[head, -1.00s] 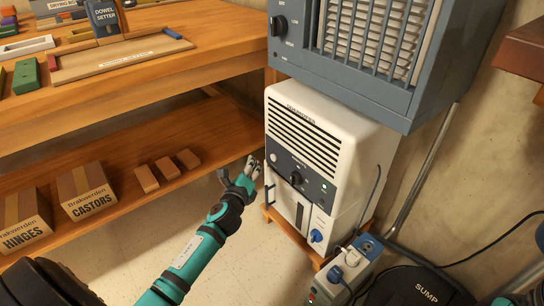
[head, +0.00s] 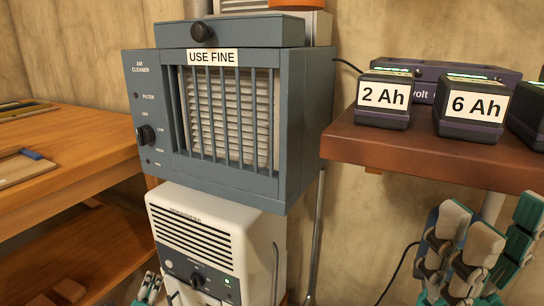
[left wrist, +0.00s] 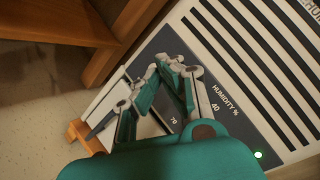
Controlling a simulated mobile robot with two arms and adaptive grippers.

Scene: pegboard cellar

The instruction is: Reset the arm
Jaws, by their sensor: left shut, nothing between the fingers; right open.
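My left gripper (head: 150,287) is at the bottom edge of the head view, at the left front of the white dehumidifier (head: 190,238). In the left wrist view its fingers (left wrist: 165,88) are closed together with nothing between them. They are in front of the dehumidifier's dark humidity panel (left wrist: 222,112) and hide part of its scale; I cannot tell whether they touch it. My right gripper (head: 470,250) is at the lower right of the head view, below the brown shelf (head: 420,155). It is open and empty, fingers pointing up.
A blue-grey air cleaner (head: 150,100) stands above the dehumidifier. Batteries marked 2 Ah (head: 383,98) and 6 Ah (head: 472,106) stand on the brown shelf. A wooden bench (head: 70,150) is at the left.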

